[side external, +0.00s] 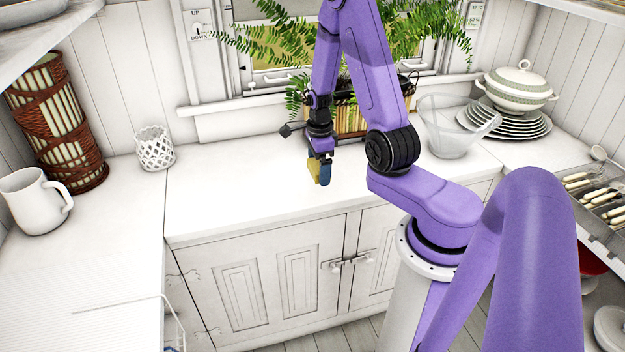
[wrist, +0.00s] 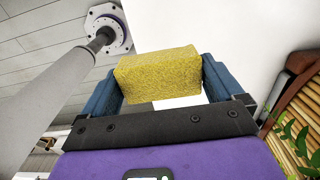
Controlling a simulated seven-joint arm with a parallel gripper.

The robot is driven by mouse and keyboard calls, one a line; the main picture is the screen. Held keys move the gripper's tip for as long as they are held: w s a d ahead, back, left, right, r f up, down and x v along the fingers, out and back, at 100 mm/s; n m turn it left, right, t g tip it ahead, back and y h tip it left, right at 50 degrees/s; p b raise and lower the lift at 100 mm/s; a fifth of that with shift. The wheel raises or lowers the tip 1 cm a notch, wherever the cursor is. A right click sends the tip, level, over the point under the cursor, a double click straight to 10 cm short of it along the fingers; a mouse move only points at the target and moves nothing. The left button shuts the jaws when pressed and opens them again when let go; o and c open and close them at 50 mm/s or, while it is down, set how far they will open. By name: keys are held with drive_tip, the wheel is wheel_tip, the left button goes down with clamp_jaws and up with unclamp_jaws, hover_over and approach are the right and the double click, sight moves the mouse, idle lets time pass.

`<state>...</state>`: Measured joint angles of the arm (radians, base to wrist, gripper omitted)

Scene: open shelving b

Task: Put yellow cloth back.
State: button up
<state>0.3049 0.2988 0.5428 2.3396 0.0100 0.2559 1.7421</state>
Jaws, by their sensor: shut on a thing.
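My gripper (side external: 320,172) is above the white counter (side external: 250,195), left of the planter. In the wrist view, my gripper (wrist: 160,90) is shut on a yellow block-shaped thing (wrist: 158,70), held between its two blue fingers. It looks like a thick sponge-like block; I take it as the yellow cloth. In the side view the yellow cloth (side external: 314,168) shows as a small yellow patch beside a blue finger. Whether it touches the counter is hard to tell.
A planter with ferns (side external: 350,118) stands close behind my gripper. A clear bowl (side external: 450,125) and stacked plates (side external: 515,122) with a tureen (side external: 518,88) stand right. A white lattice cup (side external: 154,148), wicker vase (side external: 58,120) and white pitcher (side external: 35,200) stand left. The counter left of my gripper is clear.

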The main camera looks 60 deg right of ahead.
sight(312, 188)
drive_tip(key=w+f, duration=0.1)
drive_tip(key=w+d+f, duration=0.1)
drive_tip(key=f, duration=0.1)
drive_tip(key=shift+w+d+f, duration=0.2)
drive_tip(key=shift+w+f, duration=0.05)
drive_tip(key=shift+w+d+f, duration=0.1)
drive_tip(key=shift+w+f, duration=0.1)
drive_tip(key=shift+f, duration=1.55)
drive_tip(key=shift+f, duration=0.1)
drive_tip(key=o, duration=1)
drive_tip(key=shift+o, duration=0.2)
